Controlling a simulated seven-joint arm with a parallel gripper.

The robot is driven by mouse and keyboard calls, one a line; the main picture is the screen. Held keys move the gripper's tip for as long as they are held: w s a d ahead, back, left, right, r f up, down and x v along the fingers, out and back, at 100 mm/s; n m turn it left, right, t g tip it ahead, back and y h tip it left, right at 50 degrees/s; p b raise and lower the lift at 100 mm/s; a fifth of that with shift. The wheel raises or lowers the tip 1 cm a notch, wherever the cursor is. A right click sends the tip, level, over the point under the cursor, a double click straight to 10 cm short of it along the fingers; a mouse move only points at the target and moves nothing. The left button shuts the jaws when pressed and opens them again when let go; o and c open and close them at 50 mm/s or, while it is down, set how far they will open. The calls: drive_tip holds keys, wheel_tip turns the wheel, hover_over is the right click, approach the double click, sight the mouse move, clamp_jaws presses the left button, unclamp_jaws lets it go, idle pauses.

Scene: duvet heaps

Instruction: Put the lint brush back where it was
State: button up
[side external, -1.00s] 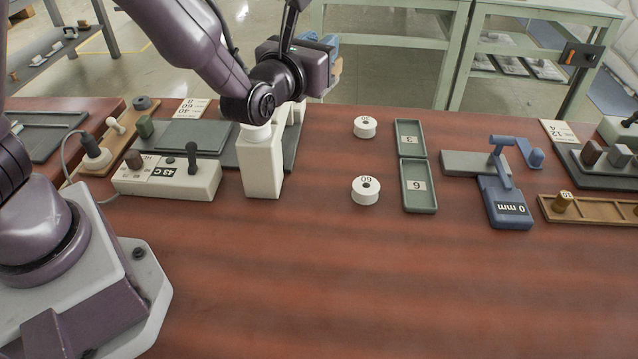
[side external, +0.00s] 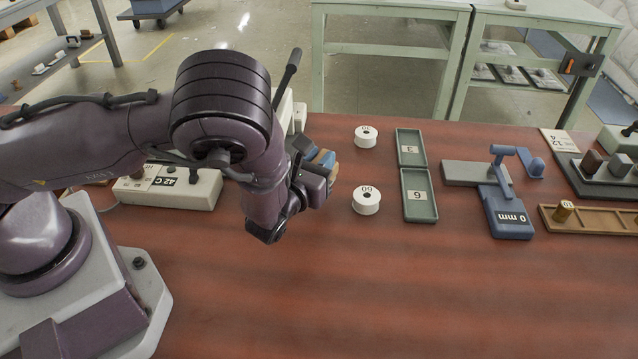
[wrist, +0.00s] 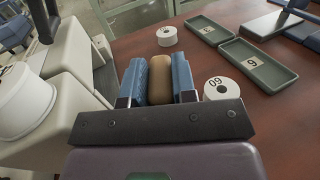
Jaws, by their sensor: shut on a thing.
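My gripper (side external: 322,160) is shut on a tan, rounded thing (wrist: 160,78), which shows between the blue fingers in the wrist view. It looks like the handle of the lint brush; its other end is hidden. In the side view my gripper is above the table, just left of the near white spool (side external: 366,200), with a bit of tan (side external: 332,161) showing at its tip. I cannot tell the height of the held thing or what was its earlier place.
The far white spool (side external: 366,137) and two green trays (side external: 419,194) lie to the right. A blue gauge (side external: 507,213) stands beyond them. A control box (side external: 200,189) and white uprights (wrist: 75,53) are on the left, partly behind my arm. The front table is clear.

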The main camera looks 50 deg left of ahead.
drive_tip(key=shift+f, duration=2.45)
drive_tip(key=shift+f, duration=0.1)
drive_tip(key=o, duration=0.9)
drive_tip(key=shift+o, duration=0.2)
